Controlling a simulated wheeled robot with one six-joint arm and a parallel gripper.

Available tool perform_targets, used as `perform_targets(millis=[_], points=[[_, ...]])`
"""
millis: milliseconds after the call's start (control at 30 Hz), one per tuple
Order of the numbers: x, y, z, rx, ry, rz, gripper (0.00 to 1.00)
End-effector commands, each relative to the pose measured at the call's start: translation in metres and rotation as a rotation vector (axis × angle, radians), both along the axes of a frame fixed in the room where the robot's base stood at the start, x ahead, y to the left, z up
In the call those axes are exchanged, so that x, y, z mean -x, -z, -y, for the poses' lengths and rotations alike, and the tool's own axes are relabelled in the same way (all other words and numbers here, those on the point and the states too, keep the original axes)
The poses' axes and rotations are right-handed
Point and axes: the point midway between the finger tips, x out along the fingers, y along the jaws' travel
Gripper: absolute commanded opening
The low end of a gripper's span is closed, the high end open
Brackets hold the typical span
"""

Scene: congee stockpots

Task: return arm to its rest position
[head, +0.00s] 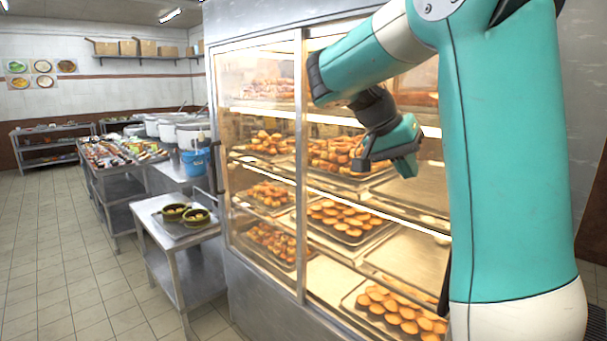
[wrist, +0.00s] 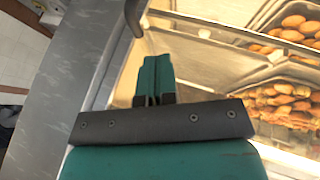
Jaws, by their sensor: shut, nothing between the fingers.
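My arm is teal and white and fills the right of the head view, bent over at the top. My gripper (head: 365,163) hangs in front of the glass display cabinet (head: 299,150), at the height of its middle shelves. In the wrist view my gripper (wrist: 154,62) shows its two teal fingers pressed together, with nothing between them. The fingers point toward the cabinet's metal frame and a curved handle (wrist: 135,15). Whether the fingertips touch the cabinet cannot be told.
The lit cabinet holds trays of buns (head: 345,222) on several shelves. Left of it stand a small metal table (head: 165,238) with two bowls, a blue bucket (head: 195,162), white stockpots (head: 188,133) and a counter of food (head: 120,152). The tiled floor (head: 60,260) at left is clear.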

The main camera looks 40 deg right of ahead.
Motion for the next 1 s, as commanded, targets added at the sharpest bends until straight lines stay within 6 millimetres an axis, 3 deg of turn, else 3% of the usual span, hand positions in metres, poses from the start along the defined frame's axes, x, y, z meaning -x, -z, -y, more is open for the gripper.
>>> perform_targets(millis=[233, 367, 467, 500, 600, 700, 800, 900, 1000], points=[[-0.008, 0.005, -0.008, -0.022, -0.089, -0.001, 0.0], [-0.035, 0.024, -0.044, -0.103, -0.383, 0.0, 0.0], [-0.055, 0.046, -0.1, -0.206, -0.71, 0.005, 0.0], [-0.058, 0.055, -0.126, -0.253, -0.844, 0.008, 0.0], [-0.053, 0.077, -0.2, -0.387, -1.172, 0.019, 0.0], [-0.027, 0.093, -0.271, -0.536, -1.465, 0.033, 0.0], [0.009, 0.101, -0.326, -0.674, -1.691, 0.046, 0.0], [0.043, 0.104, -0.362, -0.784, -1.845, 0.058, 0.0], [0.066, 0.104, -0.381, -0.856, -1.933, 0.064, 0.0]])
